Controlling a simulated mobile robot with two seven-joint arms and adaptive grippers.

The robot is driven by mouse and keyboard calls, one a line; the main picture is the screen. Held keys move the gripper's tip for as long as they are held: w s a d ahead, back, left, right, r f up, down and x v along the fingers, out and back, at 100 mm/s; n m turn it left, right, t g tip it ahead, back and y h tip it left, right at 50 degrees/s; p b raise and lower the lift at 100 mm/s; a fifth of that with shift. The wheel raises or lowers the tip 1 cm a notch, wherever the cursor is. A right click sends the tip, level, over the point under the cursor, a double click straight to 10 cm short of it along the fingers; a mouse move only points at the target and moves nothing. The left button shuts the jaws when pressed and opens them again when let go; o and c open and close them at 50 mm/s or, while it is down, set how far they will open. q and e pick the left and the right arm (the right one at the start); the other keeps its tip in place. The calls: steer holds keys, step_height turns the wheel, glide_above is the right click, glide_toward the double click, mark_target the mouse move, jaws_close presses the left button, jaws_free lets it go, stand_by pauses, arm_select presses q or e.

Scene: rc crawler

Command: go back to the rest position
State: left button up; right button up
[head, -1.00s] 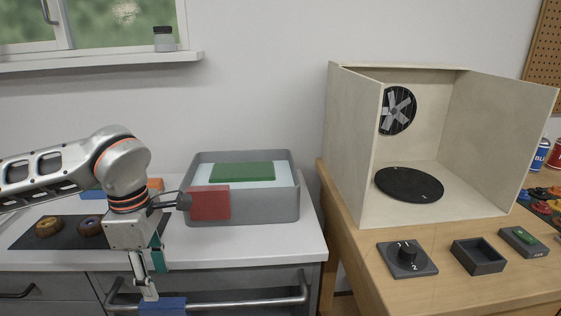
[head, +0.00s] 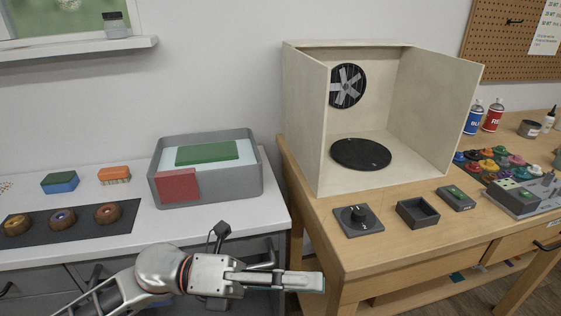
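My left gripper (head: 312,282) is low in the head view, in front of the white counter's drawers and near the wooden bench's left front corner. It points to the right. Its fingers are seen edge-on and overlap, so the gap between them is hidden. No object shows at the fingertips. My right gripper is out of view.
Doughnut-like rings lie on a dark mat (head: 83,228). The wooden bench (head: 385,252) carries an open booth (head: 305,125), a dial box (head: 358,220) and a small tray (head: 417,213).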

arm_select(q)
steer(key=w+a+f+n+t+p, duration=0.1)
steer(key=w+a+n+t, duration=0.1)
steer(key=w+n+t, duration=0.4)
steer(key=w+a+n+t+p, duration=0.1)
steer(key=w+a+n+t, duration=0.1)
steer(key=n+t, duration=0.75)
steer(key=w+a+f+n+t+y, duration=0.2)
steer(key=a+f+n+t+y, duration=0.2)
steer(key=a+f+n+y, duration=0.65)
steer(key=s+a+f+n+g+y, duration=0.2)
steer(key=s+a+f+n, duration=0.1)
steer(key=f, duration=0.5)
steer(key=s+a+f+n+g+y+p, duration=0.1)
steer(key=s+a+f+n+g+y, duration=0.1)
steer(key=s+f+n, duration=0.4)
steer(key=s+a+f+n+g+y+p, duration=0.1)
steer(key=s+a+f+n, duration=0.3)
steer(key=f, duration=0.6)
steer(key=shift+s+a+n+g+y, duration=0.15)
steer(key=shift+s+n+g+y, duration=0.3)
steer(key=shift+s, duration=0.8)
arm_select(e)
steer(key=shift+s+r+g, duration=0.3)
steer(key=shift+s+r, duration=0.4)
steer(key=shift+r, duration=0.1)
